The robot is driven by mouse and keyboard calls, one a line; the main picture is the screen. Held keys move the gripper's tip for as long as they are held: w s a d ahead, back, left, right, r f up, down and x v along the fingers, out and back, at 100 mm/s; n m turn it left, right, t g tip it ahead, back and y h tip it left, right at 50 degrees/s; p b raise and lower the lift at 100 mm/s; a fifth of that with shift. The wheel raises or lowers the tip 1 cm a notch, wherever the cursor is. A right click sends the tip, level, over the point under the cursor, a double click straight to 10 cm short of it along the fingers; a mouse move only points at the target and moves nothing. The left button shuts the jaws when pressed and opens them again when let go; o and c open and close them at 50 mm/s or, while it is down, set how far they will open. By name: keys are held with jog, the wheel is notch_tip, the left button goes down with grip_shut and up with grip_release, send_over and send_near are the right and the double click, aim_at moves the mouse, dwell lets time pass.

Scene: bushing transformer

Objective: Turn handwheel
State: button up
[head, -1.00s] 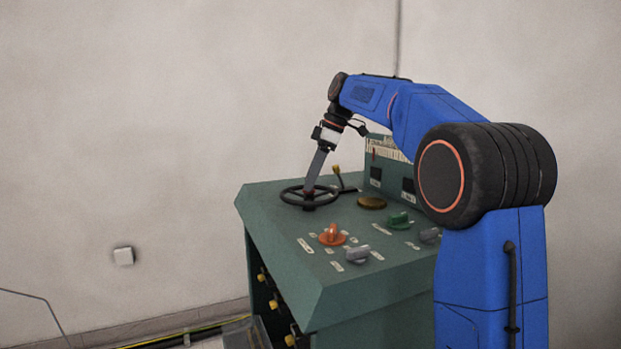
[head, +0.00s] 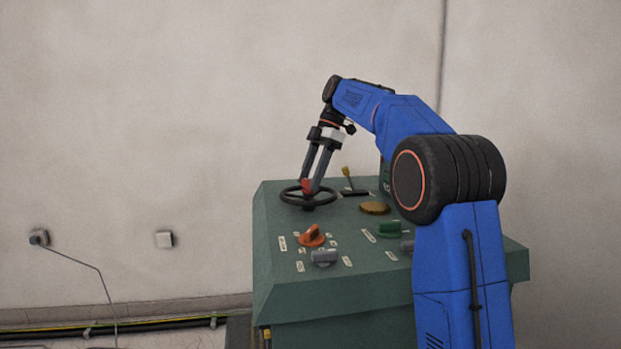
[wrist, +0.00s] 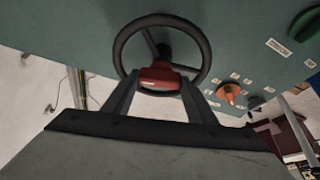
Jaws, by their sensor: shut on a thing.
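The black handwheel (head: 329,200) lies on the sloped top of the green console. In the wrist view the handwheel (wrist: 207,48) shows as a ring with spokes and a dark hub. A red grip (wrist: 160,77) sits at its near rim, between my fingers. My gripper (head: 307,186) points down at the wheel from above. In the wrist view my gripper (wrist: 158,82) has one finger on each side of the red grip and is shut on it. The fingers hide part of the near rim.
The console top (head: 350,225) also carries an orange knob (head: 311,236), a grey knob (head: 324,257), a green knob (head: 389,230) and a brass-coloured disc (head: 375,208). A yellow-tipped lever (head: 347,178) stands behind the wheel. A plain wall is behind.

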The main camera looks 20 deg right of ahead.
jog(key=shift+n, duration=0.3)
jog(key=o, duration=1.5)
jog(key=shift+r, duration=0.1)
jog(key=shift+w+d+r, duration=0.1)
jog(key=shift+d+r, duration=0.05)
jog(key=shift+r, duration=0.05)
jog(key=w+d, duration=0.1)
jog(key=d, duration=0.7)
jog(key=w+d, duration=0.1)
jog(key=d, duration=0.3)
jog(key=shift+w+r, duration=0.25)
jog(key=shift+w, duration=0.1)
